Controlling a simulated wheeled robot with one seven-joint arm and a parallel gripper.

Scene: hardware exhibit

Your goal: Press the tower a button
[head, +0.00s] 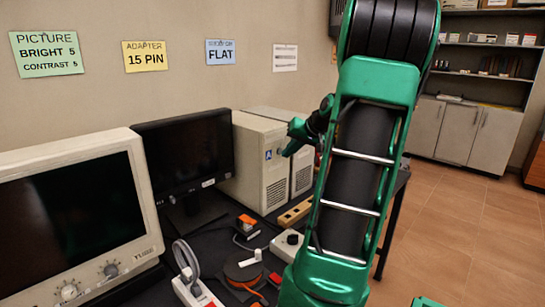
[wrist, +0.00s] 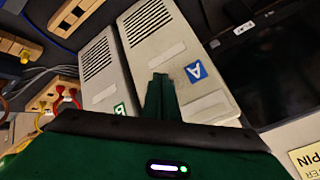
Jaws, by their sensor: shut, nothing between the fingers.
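Tower A (head: 246,140) is a beige computer tower with a blue "A" label (head: 269,155) on its front face. In the wrist view tower A (wrist: 165,45) appears tilted, with its vent slots and blue label (wrist: 196,72) visible. Tower B (wrist: 98,75), with a green "B" label (wrist: 119,109), stands beside it; tower B also shows in the head view (head: 303,170). My gripper (head: 286,153) is shut and empty, close in front of tower A's face. In the wrist view its closed fingertips (wrist: 160,78) overlap tower A's front; contact cannot be told. I cannot make out the button clearly.
A black monitor (head: 187,150) stands left of tower A, and a beige CRT (head: 75,215) is further left. A power strip (head: 195,290), a cable reel (head: 243,272) and a white box with a dark knob (head: 288,244) lie on the dark table in front.

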